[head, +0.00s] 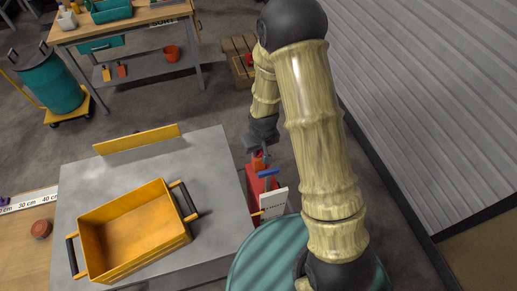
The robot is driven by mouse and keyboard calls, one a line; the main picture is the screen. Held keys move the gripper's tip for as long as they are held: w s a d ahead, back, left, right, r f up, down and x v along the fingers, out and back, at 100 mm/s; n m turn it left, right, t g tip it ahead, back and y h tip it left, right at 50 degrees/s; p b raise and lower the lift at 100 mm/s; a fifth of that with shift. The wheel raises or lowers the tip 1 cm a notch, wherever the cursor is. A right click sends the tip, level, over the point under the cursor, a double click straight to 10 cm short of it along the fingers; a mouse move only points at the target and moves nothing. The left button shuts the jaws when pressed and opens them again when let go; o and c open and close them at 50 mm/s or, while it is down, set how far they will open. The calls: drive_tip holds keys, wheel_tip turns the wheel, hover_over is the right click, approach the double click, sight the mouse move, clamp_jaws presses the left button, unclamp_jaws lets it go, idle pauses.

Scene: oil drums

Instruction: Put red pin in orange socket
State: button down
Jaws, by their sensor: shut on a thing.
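My gripper (262,151) hangs just beyond the right edge of the grey table, with its dark fingers pointing down. It is shut on a small orange-red piece (257,161), which looks like the red pin; the fingers hide part of it. Directly below is a red box-like body (258,188) with a blue bar (268,173) across its top. I cannot tell whether the held piece touches the red body. I cannot make out the orange socket for sure; a small orange-yellow part (257,213) shows low on the red body.
An orange crate (128,232) with black handles stands on the grey table (210,160). A white sign (274,204) and a teal drum (262,262) are close by at the front. A corrugated wall (430,90) bounds the right. A workbench (140,18) stands behind.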

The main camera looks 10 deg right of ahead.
drive_tip(key=c, duration=1.2)
unclamp_jaws()
drive_tip(key=shift+c, duration=0.2)
drive_tip(key=shift+o, duration=0.5)
drive_tip(key=o, duration=0.5)
drive_tip(key=shift+o, duration=0.2)
drive_tip(key=shift+r+p, duration=1.1)
drive_tip(key=shift+r, duration=0.4)
